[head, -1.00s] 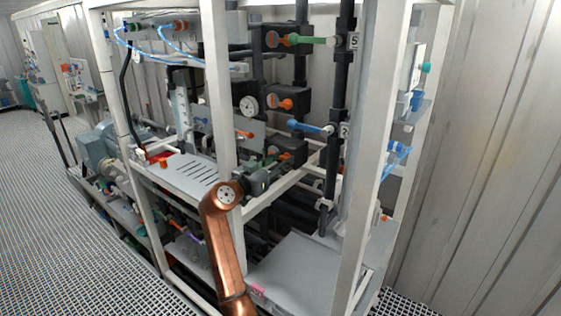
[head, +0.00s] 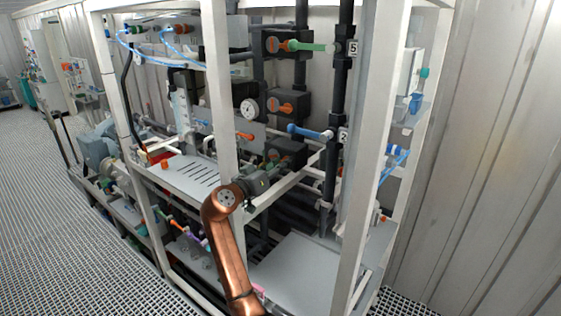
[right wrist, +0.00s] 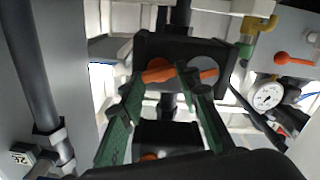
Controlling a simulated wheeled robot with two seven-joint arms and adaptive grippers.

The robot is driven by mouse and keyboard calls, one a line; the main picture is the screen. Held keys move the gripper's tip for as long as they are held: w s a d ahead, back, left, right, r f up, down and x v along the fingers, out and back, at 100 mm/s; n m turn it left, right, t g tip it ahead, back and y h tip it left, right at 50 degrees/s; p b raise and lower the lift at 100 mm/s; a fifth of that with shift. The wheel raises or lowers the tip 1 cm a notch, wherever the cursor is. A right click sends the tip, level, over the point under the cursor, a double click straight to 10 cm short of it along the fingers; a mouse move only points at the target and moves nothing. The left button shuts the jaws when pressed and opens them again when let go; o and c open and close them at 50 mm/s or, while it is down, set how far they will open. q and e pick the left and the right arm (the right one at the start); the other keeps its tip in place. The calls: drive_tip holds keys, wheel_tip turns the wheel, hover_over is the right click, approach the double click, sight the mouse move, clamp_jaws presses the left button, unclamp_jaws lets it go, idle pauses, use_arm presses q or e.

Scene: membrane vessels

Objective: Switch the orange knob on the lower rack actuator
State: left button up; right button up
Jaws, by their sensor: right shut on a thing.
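The lower rack actuator (head: 290,150) is a black box on the rack, below two similar boxes. In the right wrist view its dark housing (right wrist: 178,48) fills the upper middle. Its orange knob (right wrist: 158,75) lies across the housing face, between the green fingers of my right gripper (right wrist: 161,77). The fingers are shut on the knob, and part of it shows to the right of the right finger. In the head view my right gripper (head: 272,174) is right at the actuator and hides most of the knob. My left gripper is not in view.
A middle actuator (head: 287,104) and an upper actuator (head: 285,43) have orange knobs too. A pressure gauge (head: 249,108) sits left of the middle one. A white rack post (head: 222,90) stands close to my right arm. Pipes and a blue-handled valve (head: 309,131) are to the right.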

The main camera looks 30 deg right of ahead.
drive_tip(key=n+p, duration=0.8)
drive_tip(key=n, duration=0.3)
drive_tip(key=shift+w+f+n, duration=0.1)
drive_tip(key=shift+w+n, duration=0.05)
drive_tip(key=shift+n, duration=0.15)
idle(0.4)
drive_tip(key=o, duration=1.2)
drive_tip(key=shift+f, duration=0.1)
drive_tip(key=shift+c, duration=0.2)
drive_tip(key=shift+a, duration=0.1)
drive_tip(key=v, duration=1.2)
